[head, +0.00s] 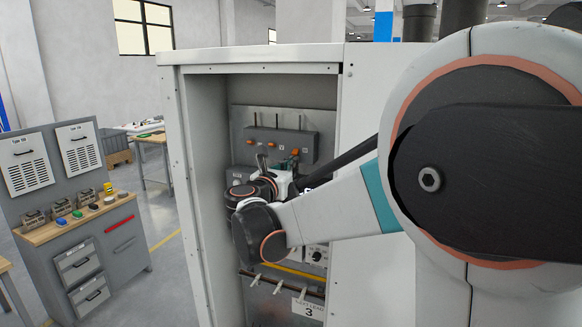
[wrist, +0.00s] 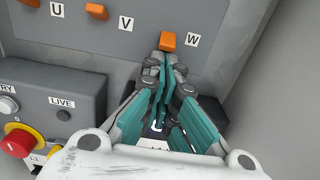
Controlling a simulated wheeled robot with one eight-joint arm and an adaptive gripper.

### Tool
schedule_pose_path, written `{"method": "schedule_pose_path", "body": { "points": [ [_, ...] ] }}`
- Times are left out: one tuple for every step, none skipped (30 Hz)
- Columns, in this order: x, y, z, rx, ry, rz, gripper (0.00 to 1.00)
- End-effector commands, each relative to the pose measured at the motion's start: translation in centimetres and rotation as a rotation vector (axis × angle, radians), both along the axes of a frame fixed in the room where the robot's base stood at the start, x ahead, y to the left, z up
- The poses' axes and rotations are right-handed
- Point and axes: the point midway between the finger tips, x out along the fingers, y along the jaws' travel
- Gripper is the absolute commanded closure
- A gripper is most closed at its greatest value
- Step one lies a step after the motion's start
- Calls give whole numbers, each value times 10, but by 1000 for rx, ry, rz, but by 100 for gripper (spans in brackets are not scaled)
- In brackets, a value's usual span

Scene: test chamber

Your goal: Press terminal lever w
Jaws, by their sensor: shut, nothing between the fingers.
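Terminal lever W is a small orange lever (wrist: 167,41) on a grey panel in the wrist view, just left of the label W. My gripper (wrist: 166,62) has teal and grey fingers closed together, and their tips are right at the lower edge of lever W. Whether they touch it I cannot tell. Nothing is held. In the head view lever W (head: 296,152) shows inside the open cabinet, above my wrist; my arm hides much of the panel and the fingertips are hard to make out.
Lever V (wrist: 97,11) and lever U (wrist: 30,3) sit to the left of W. A grey box (wrist: 60,100) marked LIVE with a red emergency knob (wrist: 15,143) juts out at lower left. The cabinet's left wall (head: 203,180) closely bounds my arm. A workbench (head: 75,215) stands outside.

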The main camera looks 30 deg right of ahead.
Motion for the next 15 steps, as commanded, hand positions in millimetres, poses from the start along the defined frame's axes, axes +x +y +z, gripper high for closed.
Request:
{"method": "schedule_pose_path", "body": {
  "points": [
    [0,0,2,6,5,0,100],
    [0,1,2,10,9,0,100],
    [-1,1,2,17,14,0,100],
    [-1,1,3,22,17,0,100],
    [-1,1,3,26,20,0,100],
    [-1,2,3,34,25,0,100],
    [-1,2,4,39,30,0,100],
    [-1,2,4,43,35,0,100],
    [-2,2,4,50,40,0,100],
    [-2,2,5,56,44,0,100],
    [-2,2,5,61,47,0,100],
    [-2,3,5,69,54,0,100],
    [-3,3,6,74,58,0,100],
    [-3,3,6,79,63,0,100],
    [-3,3,7,88,68,0,100]
  ]
}}
